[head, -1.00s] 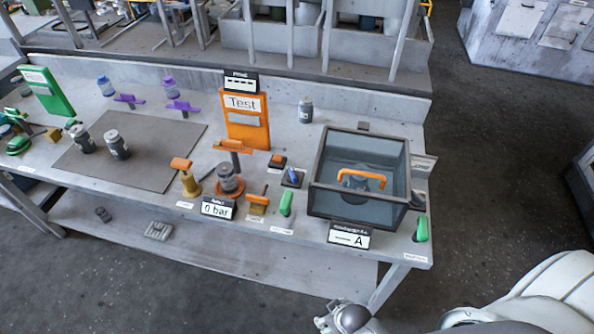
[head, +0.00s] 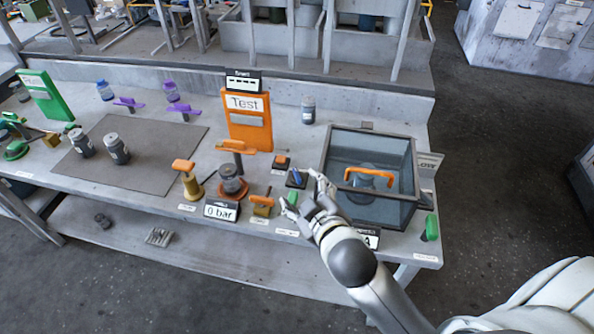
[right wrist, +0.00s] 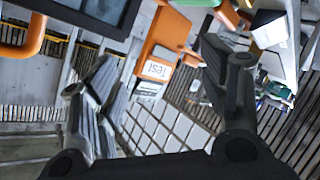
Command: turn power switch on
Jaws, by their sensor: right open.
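No label I can read names the power switch. A small blue switch on a dark base (head: 297,178) stands on the bench, left of the glass-sided box (head: 395,208). A green handle (head: 291,200) is just in front of it, and another green handle (head: 431,228) is at the bench's right end. My right gripper (head: 303,192) is open and empty above the bench front, its fingers spread around the area of the blue switch and nearer green handle. Contact cannot be told. Its open fingers also show in the right wrist view (right wrist: 158,62). My left gripper is not in view.
An orange Test panel (head: 248,130) stands behind an orange-handled post (head: 238,150). The box has an orange handle (head: 369,176). A grey mat (head: 150,180) lies at left.

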